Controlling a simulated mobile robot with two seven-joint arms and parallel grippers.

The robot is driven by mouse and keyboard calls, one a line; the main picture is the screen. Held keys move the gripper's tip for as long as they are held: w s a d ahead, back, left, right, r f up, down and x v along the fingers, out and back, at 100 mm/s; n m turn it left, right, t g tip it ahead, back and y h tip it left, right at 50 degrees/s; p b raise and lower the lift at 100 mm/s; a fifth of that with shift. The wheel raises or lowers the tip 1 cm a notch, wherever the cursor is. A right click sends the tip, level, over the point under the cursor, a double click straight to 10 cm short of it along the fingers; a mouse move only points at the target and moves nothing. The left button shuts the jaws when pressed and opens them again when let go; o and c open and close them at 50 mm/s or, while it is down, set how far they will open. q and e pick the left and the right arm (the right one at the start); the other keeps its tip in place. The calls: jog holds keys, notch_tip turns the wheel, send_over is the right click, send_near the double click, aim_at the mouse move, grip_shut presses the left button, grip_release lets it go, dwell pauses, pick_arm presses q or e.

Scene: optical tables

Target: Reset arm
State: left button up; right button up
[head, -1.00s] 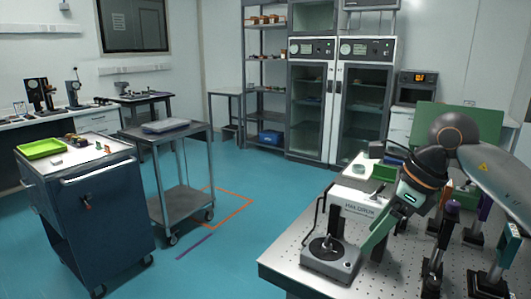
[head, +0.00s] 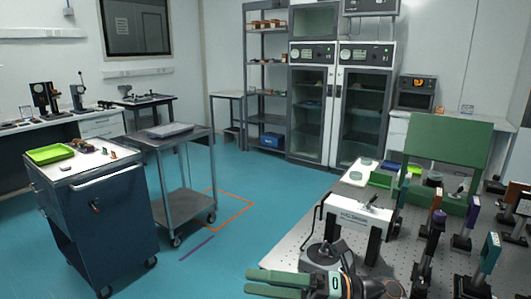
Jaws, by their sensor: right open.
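My right gripper (head: 250,281) is low at the bottom middle of the head view. Its two green fingers point left, slightly apart, with nothing between them. It is beside the near left edge of the optical table (head: 285,262), in front of a grey and black round-topped device (head: 325,254), which its wrist partly covers. My left gripper is not in view.
On the table stand a white and black instrument (head: 362,214), a green panel (head: 447,141) and several posts with coloured mounts, one orange (head: 438,217). A blue cart (head: 97,215) and a grey trolley (head: 178,168) stand left.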

jog(key=w+d+f+m+t+h+p, duration=0.15)
jog(key=d+f+m+t+h, duration=0.5)
jog(key=m, duration=0.75)
jog(key=d+f+m+t+h+p, duration=0.4)
jog(key=f+m+t, duration=0.4)
jog(key=m, duration=0.6)
pick_arm(q)
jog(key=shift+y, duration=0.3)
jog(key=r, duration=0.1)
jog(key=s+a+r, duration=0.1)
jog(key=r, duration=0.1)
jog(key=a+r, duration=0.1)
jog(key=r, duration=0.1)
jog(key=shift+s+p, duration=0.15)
jog(key=shift+p, duration=0.2)
pick_arm(e)
jog(key=s+d+f+m+g+h, duration=0.3)
jog(key=s+f+m, duration=0.2)
jog(key=s+f, duration=0.3)
jog(key=s+d+f+m+g+h, duration=0.3)
jog(key=s+f+m+h, duration=0.1)
jog(key=s+f, duration=0.5)
jog(key=shift+s+d+m, duration=0.4)
jog(key=shift+s+m, duration=0.05)
jog(key=shift+m, duration=0.05)
